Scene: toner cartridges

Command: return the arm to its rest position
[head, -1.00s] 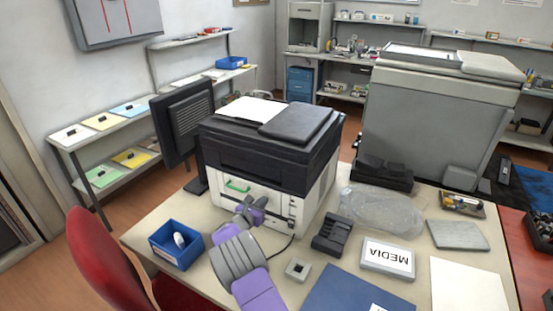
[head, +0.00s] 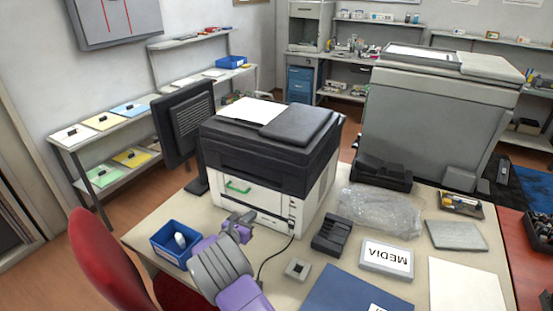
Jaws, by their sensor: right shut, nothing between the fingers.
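My right gripper (head: 236,222) is shut and empty. It is over the table in front of the printer, with my purple and grey arm reaching in from the bottom. The black and white printer (head: 265,192) stands on the table, and its front with the green handle (head: 238,187) is in plain view. The gripper appears apart from the handle, below it in the picture. My left gripper is not in view.
A blue bin (head: 172,250) with a white item stands left of my arm. A red chair (head: 100,262) is at the left.

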